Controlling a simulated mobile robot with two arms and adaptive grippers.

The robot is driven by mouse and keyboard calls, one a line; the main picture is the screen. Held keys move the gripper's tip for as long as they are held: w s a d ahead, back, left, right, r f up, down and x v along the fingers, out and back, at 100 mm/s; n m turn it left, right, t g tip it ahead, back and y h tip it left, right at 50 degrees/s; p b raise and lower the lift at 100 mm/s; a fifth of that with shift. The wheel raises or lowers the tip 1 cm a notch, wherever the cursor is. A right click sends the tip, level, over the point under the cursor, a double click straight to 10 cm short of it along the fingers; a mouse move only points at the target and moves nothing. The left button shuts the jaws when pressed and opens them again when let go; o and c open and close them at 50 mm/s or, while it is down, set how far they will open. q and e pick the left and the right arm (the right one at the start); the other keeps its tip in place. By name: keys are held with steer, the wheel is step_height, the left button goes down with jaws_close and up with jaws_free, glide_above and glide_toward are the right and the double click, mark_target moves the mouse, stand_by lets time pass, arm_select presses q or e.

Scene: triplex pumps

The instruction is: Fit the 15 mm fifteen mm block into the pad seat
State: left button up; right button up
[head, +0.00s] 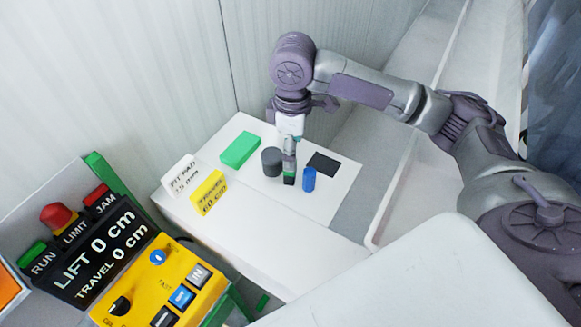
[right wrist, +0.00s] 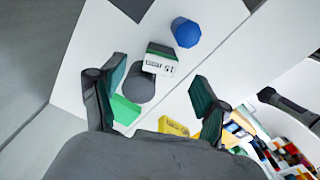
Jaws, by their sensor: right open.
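The 15 mm block (right wrist: 160,66) shows a white face marked 15 and a dark green top in the right wrist view. It stands on the white table between a grey cylinder (head: 271,162) and a blue cylinder (head: 309,180). My right gripper (head: 289,166) points down over this spot in the head view and hides much of the block. In the right wrist view my right gripper (right wrist: 156,80) is open, its fingers wide apart with the block between and beyond them. I cannot tell whether they touch it. The pad seat cannot be identified for certain. My left gripper is out of view.
A green block (head: 240,149) and a black square (head: 323,164) lie on the white table (head: 285,222). A white FIT PAD sign (head: 181,174) and yellow TRAVEL card (head: 208,193) stand at its left. A control panel (head: 110,250) reads LIFT 0 cm. The table's front is clear.

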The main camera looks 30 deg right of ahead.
steer(key=shift+a+f+p, duration=0.2)
steer(key=shift+f+p, duration=0.1)
steer(key=shift+f, duration=0.2)
step_height(320, 180, down, 4)
steer(key=shift+r+p, duration=0.2)
steer(key=shift+p, duration=0.5)
steer(key=shift+w+f, duration=0.1)
steer(key=shift+f, duration=0.4)
steer(key=shift+c, duration=0.2)
steer(key=shift+r, duration=0.1)
steer(key=c, duration=1.2)
